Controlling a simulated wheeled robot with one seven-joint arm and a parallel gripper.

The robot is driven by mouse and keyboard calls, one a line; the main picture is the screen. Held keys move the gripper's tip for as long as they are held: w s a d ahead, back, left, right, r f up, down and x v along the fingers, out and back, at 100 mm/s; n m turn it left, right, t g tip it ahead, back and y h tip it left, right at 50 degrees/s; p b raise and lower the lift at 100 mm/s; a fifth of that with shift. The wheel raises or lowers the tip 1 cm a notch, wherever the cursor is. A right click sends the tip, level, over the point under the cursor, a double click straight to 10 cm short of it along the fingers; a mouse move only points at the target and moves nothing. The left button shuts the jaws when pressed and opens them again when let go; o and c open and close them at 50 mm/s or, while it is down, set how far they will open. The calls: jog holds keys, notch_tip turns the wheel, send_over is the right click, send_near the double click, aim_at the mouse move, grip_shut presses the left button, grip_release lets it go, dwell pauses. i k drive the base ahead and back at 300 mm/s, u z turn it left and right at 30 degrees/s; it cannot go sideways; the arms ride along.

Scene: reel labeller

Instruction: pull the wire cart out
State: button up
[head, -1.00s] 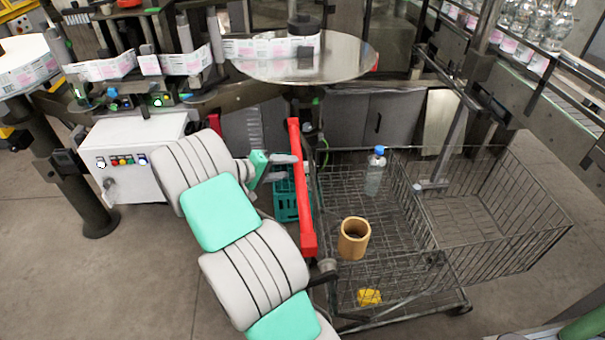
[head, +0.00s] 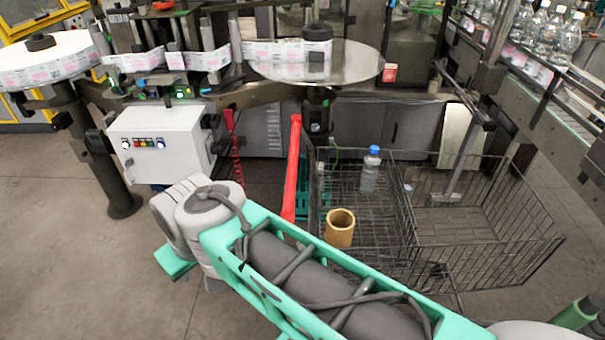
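The wire cart (head: 476,222) stands under the reel labeller, its open mesh basket reaching to the right. Its red handle bar (head: 293,165) runs along the left side, and the bar's lower end is hidden by my arm. A clear bottle with a blue cap (head: 370,172) and a tan hollow cylinder (head: 340,228) are in the cart's left part. My arm crosses the foreground in front of the cart's near lower side. My gripper cannot be seen in the head view; no fingers show on the handle bar's visible part.
A white control box (head: 160,142) stands left of the cart. A round metal table (head: 345,66) is above its back, and a conveyor with bottles (head: 540,30) runs along the upper right. A dark post (head: 112,180) stands at left. Floor at lower left is clear.

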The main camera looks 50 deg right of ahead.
aim_at(441, 270)
jog(key=u, duration=0.9)
jog(key=i, duration=1)
jog(key=z, duration=1.1)
